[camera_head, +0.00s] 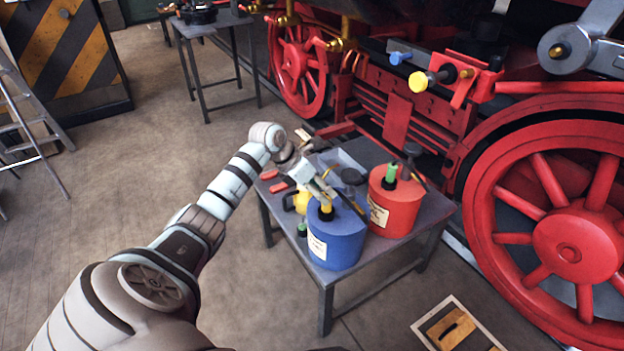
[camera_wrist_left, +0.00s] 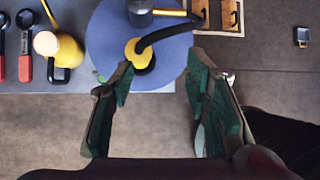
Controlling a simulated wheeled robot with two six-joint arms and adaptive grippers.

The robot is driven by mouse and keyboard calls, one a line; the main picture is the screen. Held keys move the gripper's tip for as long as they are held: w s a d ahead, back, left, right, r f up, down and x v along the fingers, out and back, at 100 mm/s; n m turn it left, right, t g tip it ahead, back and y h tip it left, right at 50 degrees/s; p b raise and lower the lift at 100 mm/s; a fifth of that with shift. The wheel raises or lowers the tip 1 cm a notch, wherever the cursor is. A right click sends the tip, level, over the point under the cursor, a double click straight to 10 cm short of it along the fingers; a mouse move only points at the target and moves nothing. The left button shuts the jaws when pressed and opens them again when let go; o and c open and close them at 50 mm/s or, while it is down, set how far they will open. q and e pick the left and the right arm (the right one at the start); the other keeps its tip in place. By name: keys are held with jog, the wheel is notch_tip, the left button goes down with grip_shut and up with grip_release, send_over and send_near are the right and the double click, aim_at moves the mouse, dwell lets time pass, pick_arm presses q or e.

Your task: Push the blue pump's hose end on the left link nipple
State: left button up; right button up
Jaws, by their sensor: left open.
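The blue pump (camera_head: 335,240) stands upright on the grey table (camera_head: 300,262), with a yellow collar on top. In the left wrist view the pump's round blue top (camera_wrist_left: 110,50) shows its yellow collar (camera_wrist_left: 138,55) and a black hose (camera_wrist_left: 170,33) curving up and right. I cannot tell where the hose end is. My left gripper (camera_wrist_left: 161,72) is open and empty, its green-padded fingers on either side of the near edge of the pump top. In the head view it is just above the pump. I cannot tell for sure which fitting is the left link nipple. My right gripper is not in view.
A red pump (camera_head: 397,205) with a green collar stands right of the blue one. A yellow-tipped fitting (camera_head: 418,81) and a blue one (camera_head: 400,57) stick out from the red locomotive frame. A crate (camera_head: 420,330) lies on the floor. Floor left is mostly clear.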

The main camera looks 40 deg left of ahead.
pick_arm(q)
jog(key=shift+y, duration=0.6)
jog(key=w+f+b, duration=0.1)
jog(key=f+b, duration=0.1)
jog(key=w+f+b, duration=0.1)
jog(key=f+b, duration=0.1)
jog(key=b, duration=0.1)
jog(key=w+a+f+b, duration=0.1)
jog(key=f+b, duration=0.1)
jog(key=b, duration=0.1)
jog(key=shift+w+f, duration=0.2)
jog(key=shift+f, duration=0.1)
jog(key=shift+c, duration=0.4)
grip_shut()
jog(key=shift+r, duration=0.15)
